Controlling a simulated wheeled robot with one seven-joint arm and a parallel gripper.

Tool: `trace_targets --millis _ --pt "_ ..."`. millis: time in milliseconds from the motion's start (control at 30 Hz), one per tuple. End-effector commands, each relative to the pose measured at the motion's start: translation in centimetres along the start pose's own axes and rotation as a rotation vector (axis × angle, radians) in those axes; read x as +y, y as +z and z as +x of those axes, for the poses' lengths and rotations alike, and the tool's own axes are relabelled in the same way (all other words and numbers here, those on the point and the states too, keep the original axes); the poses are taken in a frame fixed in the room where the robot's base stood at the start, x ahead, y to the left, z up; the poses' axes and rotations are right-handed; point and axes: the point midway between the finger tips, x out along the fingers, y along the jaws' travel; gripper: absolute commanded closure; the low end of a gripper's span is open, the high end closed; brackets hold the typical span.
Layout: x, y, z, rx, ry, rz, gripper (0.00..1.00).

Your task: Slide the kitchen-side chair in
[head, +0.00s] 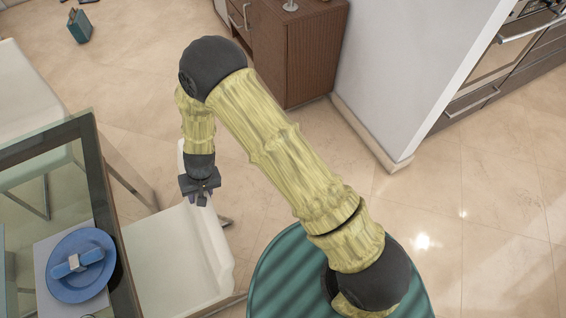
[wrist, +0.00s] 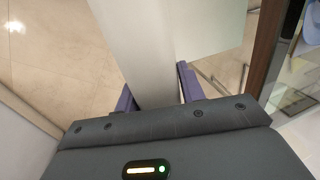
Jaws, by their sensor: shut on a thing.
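The white chair (head: 170,262) stands at the right side of the glass-topped table (head: 98,170), its seat partly beside the dark table edge. My gripper (head: 203,198) is over the chair's backrest in the head view. In the wrist view, the two purple fingers of my gripper (wrist: 157,92) lie on either side of the white backrest (wrist: 148,50), and they are shut on it. The contact spots of the fingers are partly hidden by the gripper body.
A blue plate (head: 75,284) with a napkin lies on the table. Another white chair (head: 30,85) stands at the left. A brown cabinet (head: 300,55) and a white wall (head: 395,70) stand behind. Tiled floor (head: 480,220) is clear at the right.

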Motion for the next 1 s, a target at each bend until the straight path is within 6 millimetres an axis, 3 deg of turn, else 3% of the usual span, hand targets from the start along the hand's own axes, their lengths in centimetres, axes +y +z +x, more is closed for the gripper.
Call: trace_targets --millis 1000 --pt "-8.0 0.4 2.0 -0.002 -0.001 -0.004 0.93"
